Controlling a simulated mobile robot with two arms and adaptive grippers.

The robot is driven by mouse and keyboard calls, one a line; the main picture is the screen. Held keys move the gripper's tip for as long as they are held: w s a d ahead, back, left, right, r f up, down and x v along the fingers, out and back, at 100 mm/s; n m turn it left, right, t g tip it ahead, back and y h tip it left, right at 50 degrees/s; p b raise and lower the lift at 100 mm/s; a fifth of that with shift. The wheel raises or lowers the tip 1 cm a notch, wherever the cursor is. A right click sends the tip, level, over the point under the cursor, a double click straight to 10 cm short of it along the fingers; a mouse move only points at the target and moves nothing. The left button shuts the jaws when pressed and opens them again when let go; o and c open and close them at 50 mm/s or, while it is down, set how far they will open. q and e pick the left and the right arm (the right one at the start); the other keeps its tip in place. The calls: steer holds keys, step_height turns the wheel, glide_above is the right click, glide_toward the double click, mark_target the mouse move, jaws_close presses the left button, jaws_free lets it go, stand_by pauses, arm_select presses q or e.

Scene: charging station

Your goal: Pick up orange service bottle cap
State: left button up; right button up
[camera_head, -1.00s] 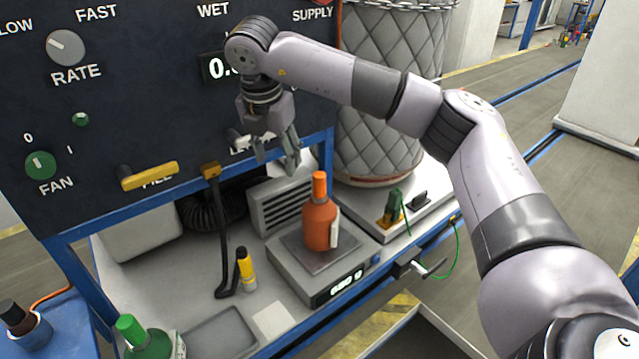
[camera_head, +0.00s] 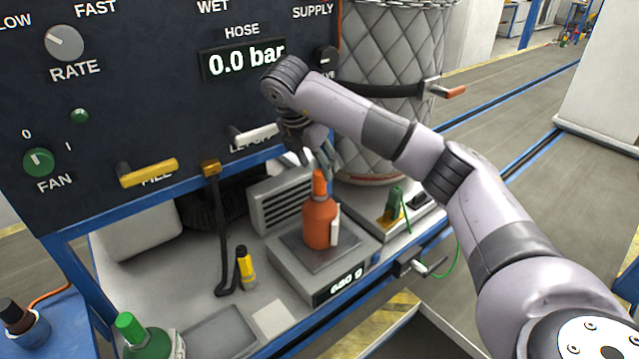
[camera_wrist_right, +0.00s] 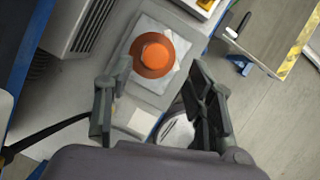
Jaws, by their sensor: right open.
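An orange service bottle (camera_head: 321,228) with an orange cap (camera_head: 319,184) stands upright on the scale (camera_head: 292,264). A pale label shows on its right side. My right gripper (camera_head: 318,158) is open and empty, just above and behind the cap. In the right wrist view the cap (camera_wrist_right: 156,55) is seen from above, a little beyond the fingertips and roughly between their lines; the fingers (camera_wrist_right: 160,72) are spread wide. I cannot tell the exact height gap, but the fingers are not closed on the cap. My left gripper is not in view.
A yellow bottle with a black top (camera_head: 246,268) and a black hose (camera_head: 221,240) are left of the scale. A green-capped bottle (camera_head: 145,337) is at the front left. The control panel (camera_head: 130,110) stands behind, and a quilted tank (camera_head: 385,60) at the back right.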

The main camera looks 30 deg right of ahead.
mark_target(318, 174)
steer(key=shift+d+f, duration=0.15)
steer(key=shift+f, duration=0.2)
steer(key=p+x, duration=0.1)
steer(key=x, duration=0.2)
steer(key=p+x, duration=0.1)
steer(key=shift+w+f+p, duration=0.25)
steer(key=shift+w+p, duration=0.05)
steer(key=shift+p, duration=0.05)
steer(key=shift+w+f, duration=0.1)
steer(key=shift+f, duration=0.3)
steer(key=shift+c, duration=0.2)
steer(key=c, duration=1)
steer(key=shift+r, duration=0.1)
